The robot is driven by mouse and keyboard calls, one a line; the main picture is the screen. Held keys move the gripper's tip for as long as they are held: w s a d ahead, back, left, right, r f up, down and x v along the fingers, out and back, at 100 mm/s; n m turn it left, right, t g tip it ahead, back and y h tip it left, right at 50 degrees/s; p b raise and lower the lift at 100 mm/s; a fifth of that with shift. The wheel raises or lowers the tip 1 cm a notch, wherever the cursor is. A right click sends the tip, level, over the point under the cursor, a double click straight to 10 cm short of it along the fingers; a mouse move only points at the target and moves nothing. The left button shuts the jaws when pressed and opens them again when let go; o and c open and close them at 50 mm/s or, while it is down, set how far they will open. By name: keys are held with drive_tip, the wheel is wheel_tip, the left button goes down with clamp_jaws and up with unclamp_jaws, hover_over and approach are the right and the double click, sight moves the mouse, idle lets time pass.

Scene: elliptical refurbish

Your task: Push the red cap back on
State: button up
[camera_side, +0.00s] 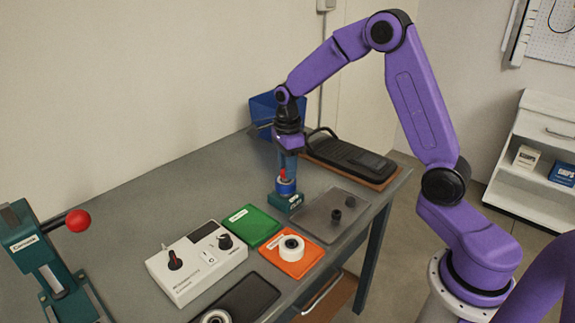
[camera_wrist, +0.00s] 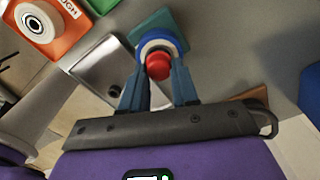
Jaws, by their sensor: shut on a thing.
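The red cap (camera_side: 282,174) is between my gripper's fingertips, just above a blue and white round part (camera_side: 286,187) on a teal base (camera_side: 290,203). My gripper (camera_side: 284,168) points down over this stand and is shut on the cap. In the wrist view, the red cap (camera_wrist: 158,66) shows between the two fingers of my gripper (camera_wrist: 157,75). The white and blue ring (camera_wrist: 160,41) and the teal base (camera_wrist: 150,20) lie right behind it. I cannot tell whether the cap touches the ring.
A grey tray (camera_side: 318,222) with small dark parts lies in front. Near it are a green tray (camera_side: 252,226), an orange tray (camera_side: 300,267) with a white ring and a white control box (camera_side: 190,275). A black device (camera_side: 345,152) and a blue bin (camera_side: 262,108) stand behind.

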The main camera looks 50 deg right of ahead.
drive_tip(key=shift+f, duration=0.55)
idle(0.6)
drive_tip(key=o, duration=1.1)
wheel_tip(320, 180, up, 17)
drive_tip(key=shift+r, duration=0.2)
